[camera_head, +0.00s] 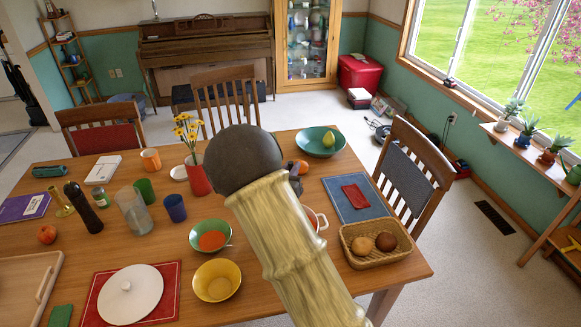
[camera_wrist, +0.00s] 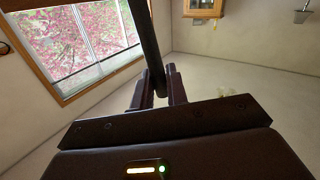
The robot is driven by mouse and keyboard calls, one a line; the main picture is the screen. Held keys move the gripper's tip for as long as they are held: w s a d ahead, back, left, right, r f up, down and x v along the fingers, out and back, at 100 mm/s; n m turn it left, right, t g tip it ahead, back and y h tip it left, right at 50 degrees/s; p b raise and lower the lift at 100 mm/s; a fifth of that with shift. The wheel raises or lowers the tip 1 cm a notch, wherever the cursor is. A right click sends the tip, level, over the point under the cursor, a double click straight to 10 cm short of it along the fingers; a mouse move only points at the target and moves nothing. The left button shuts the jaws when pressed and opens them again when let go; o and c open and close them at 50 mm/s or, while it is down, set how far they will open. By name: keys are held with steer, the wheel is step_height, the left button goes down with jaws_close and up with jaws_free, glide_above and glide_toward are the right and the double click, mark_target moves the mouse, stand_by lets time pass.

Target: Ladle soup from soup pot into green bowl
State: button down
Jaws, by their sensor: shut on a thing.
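The green bowl (camera_head: 196,244) stands on the table left of my arm, with orange-red soup (camera_head: 212,241) in it. The soup pot (camera_head: 316,219) is mostly hidden behind my arm; only part of its pale side and red rim shows. In the wrist view my gripper (camera_wrist: 161,86) is shut on a long dark handle (camera_wrist: 150,45), likely the ladle's, which runs up out of the picture. The ladle's bowl end is not visible. In the head view my arm hides the gripper almost wholly, so its place over the pot cannot be told.
A yellow bowl (camera_head: 217,281) stands in front of the green one. A red vase (camera_head: 197,176), blue cup (camera_head: 175,208) and glass pitcher (camera_head: 133,212) stand behind. A bread basket (camera_head: 376,258) is at right.

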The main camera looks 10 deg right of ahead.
step_height(320, 180, down, 9)
steer(key=b, duration=0.6)
stand_by(0.3)
steer(key=shift+r, duration=0.2)
stand_by(1.1)
steer(key=shift+r+p, duration=4.8)
steer(key=shift+r, duration=2.15)
steer(key=s+d+f+p, duration=0.1)
steer(key=s+p, duration=0.1)
steer(key=s, duration=0.4)
steer(key=s+d+f+p, duration=0.1)
steer(key=s+d+p, duration=0.1)
steer(key=s, duration=0.4)
steer(key=shift+s+d+p, duration=0.2)
steer(key=shift+d+p, duration=0.05)
steer(key=shift+p, duration=0.35)
steer(key=shift+a, duration=0.1)
